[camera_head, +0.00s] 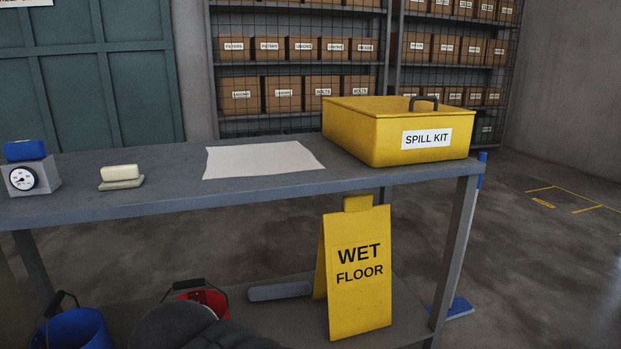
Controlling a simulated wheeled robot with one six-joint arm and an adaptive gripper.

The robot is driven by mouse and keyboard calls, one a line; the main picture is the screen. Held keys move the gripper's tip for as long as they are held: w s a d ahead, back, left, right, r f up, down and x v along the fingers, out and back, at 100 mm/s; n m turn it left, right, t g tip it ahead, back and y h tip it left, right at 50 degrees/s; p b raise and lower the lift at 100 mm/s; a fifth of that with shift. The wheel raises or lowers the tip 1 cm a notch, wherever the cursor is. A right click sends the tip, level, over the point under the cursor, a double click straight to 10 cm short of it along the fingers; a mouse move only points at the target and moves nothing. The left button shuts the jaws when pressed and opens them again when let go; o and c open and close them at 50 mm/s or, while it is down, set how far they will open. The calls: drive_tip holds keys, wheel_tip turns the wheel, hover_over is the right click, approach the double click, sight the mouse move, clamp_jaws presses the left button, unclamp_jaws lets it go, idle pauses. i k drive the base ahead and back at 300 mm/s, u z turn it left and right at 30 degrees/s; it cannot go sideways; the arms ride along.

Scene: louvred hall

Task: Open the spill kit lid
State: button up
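The yellow spill kit (385,137) is a box with a white "SPILL KIT" label, standing at the right end of the grey table. Its yellow lid (375,106) appears to lie flat across the top, level with the rim, and looks shut. My gripper is not in view. A dark rounded shape, apparently part of my arm, shows low at the bottom edge, below the table top and well apart from the box.
The table top (260,193) also holds a white sheet (262,159), a pale block on a dish (120,174) and a gauge with a blue top (24,178). A wet floor sign (359,270) stands below, near a red bucket (203,300) and a blue bucket (75,330).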

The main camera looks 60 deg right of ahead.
sight(373, 106)
drive_tip(key=z, duration=2.3)
